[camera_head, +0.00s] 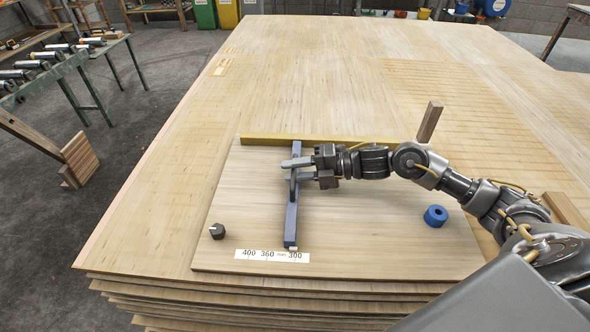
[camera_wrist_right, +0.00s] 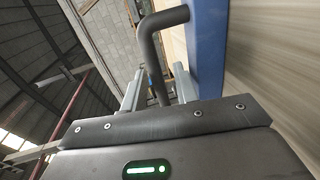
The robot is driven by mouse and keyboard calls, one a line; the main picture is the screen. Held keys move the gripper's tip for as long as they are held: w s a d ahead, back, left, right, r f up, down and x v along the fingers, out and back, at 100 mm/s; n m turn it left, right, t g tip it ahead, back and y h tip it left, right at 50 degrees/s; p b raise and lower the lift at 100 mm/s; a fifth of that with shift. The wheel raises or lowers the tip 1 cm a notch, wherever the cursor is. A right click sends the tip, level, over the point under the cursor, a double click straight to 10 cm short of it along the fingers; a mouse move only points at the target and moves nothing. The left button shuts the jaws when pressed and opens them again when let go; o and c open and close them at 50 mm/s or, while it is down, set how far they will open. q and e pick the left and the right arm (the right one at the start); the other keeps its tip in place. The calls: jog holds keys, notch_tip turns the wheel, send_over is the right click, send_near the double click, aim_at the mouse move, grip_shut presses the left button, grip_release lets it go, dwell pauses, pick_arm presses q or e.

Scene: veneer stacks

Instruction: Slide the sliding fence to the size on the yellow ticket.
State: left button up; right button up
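The sliding fence (camera_head: 291,218) is a long blue bar across a pale wooden board. Its white pointer (camera_head: 293,248) is at the 300 mark of the white scale strip (camera_head: 262,256), which reads 400, 360, mm, 300 from left to right. My right gripper (camera_head: 290,171) is over the fence, its fingers on either side of the fence's grey bent handle. In the wrist view the handle (camera_wrist_right: 152,58) stands between the fingers (camera_wrist_right: 158,92), with a gap seen on the right side. I cannot make out a yellow ticket for certain. My left gripper is not in view.
A yellow rail (camera_head: 262,139) runs along the board's back edge. A black knob (camera_head: 217,231) sits at the board's left, a blue ring-shaped piece (camera_head: 436,215) at its right. A wooden block (camera_head: 430,121) stands behind my right arm. The board between fence and knob is clear.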

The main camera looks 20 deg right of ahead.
jog(key=v, duration=1.1)
jog(key=shift+a, duration=0.1)
dwell(0.4)
